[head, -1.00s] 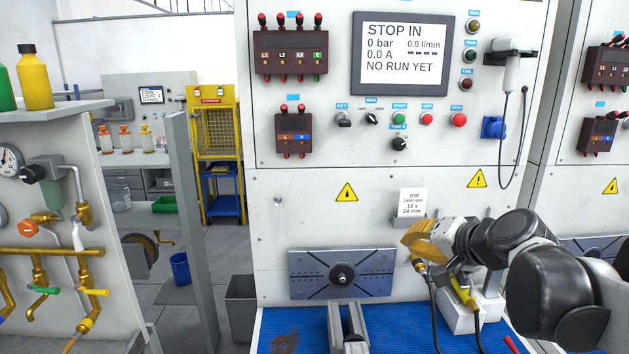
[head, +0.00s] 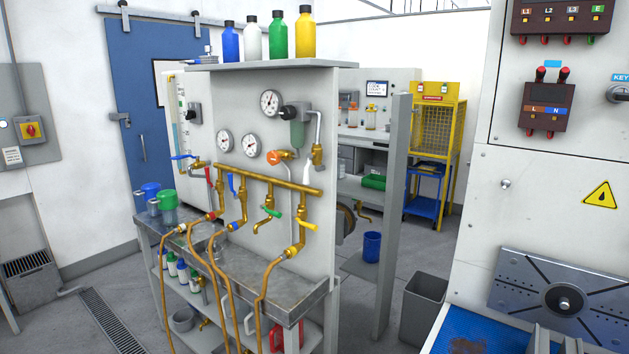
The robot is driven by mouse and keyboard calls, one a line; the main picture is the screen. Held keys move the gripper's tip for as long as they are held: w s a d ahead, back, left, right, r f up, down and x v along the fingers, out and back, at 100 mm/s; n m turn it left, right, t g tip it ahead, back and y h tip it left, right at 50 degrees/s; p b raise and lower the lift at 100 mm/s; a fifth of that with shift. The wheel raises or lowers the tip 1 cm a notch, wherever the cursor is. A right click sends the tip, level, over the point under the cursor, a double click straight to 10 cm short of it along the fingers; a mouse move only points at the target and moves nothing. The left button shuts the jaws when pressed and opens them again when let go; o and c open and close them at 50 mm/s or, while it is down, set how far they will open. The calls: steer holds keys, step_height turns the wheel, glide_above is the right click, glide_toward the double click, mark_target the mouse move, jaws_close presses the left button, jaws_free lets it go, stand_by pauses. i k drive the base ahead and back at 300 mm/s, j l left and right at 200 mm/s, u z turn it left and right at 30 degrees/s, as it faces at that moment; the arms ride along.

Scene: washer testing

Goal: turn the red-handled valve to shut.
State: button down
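A red-handled valve (head: 209,178) is on the brass pipework at the left of the wall panel, in the head view. Its red lever looks close to upright, slightly tilted; the valve body behind it is small and partly hidden. A brass manifold pipe (head: 285,183) runs to its right, with a blue lever (head: 231,184), a green lever (head: 272,211) and a yellow lever (head: 306,223) on its branches. My gripper is not in view now.
A metal bench (head: 290,291) stands below the panel, with orange hoses (head: 264,290) hanging in front. A grey bin (head: 424,305) and test bench (head: 480,230) are right. Floor at left is open.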

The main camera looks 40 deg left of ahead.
mark_target(206, 168)
steer(key=u, duration=1.95)
